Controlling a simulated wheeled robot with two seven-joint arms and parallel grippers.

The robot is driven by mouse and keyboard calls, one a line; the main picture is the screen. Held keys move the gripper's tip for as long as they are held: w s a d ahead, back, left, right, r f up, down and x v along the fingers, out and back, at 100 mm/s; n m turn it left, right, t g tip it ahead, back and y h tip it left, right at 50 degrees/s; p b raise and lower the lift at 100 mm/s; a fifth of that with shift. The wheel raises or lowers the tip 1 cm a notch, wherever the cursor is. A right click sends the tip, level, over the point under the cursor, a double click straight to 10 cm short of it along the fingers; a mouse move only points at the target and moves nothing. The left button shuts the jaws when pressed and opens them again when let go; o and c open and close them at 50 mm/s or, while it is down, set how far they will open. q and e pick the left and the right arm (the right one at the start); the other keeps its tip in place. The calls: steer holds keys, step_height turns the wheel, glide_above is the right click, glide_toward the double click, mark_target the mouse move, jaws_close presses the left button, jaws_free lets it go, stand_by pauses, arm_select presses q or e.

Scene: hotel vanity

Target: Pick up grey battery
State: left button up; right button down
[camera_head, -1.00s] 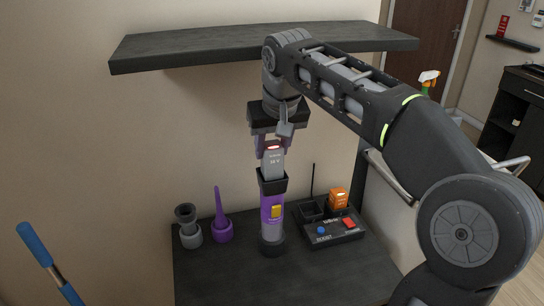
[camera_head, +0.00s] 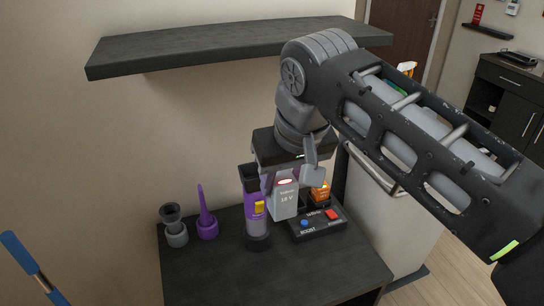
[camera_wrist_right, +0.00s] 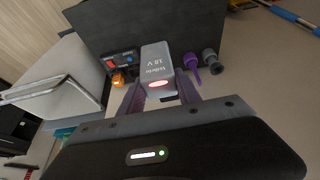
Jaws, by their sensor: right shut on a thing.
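The grey battery (camera_head: 285,199), marked 18 V with a red-lit top, is held off the table in front of the charger. My right gripper (camera_head: 283,182) is shut on its upper end; in the right wrist view the battery (camera_wrist_right: 157,66) sits between the two purple fingers (camera_wrist_right: 160,92). The purple and grey vacuum body (camera_head: 254,207) stands upright on the table just left of the battery, its top socket open. My left gripper is not in view.
The black charger (camera_head: 317,226) with blue and red buttons holds an orange battery (camera_head: 320,191) at the back right. A purple nozzle (camera_head: 207,222) and a grey nozzle (camera_head: 175,229) stand left. A dark shelf (camera_head: 230,45) hangs above. The front of the table (camera_head: 270,275) is clear.

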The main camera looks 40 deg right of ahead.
steer(key=shift+s+a, duration=0.15)
steer(key=shift+s, duration=0.2)
steer(key=shift+f, duration=0.1)
stand_by(0.4)
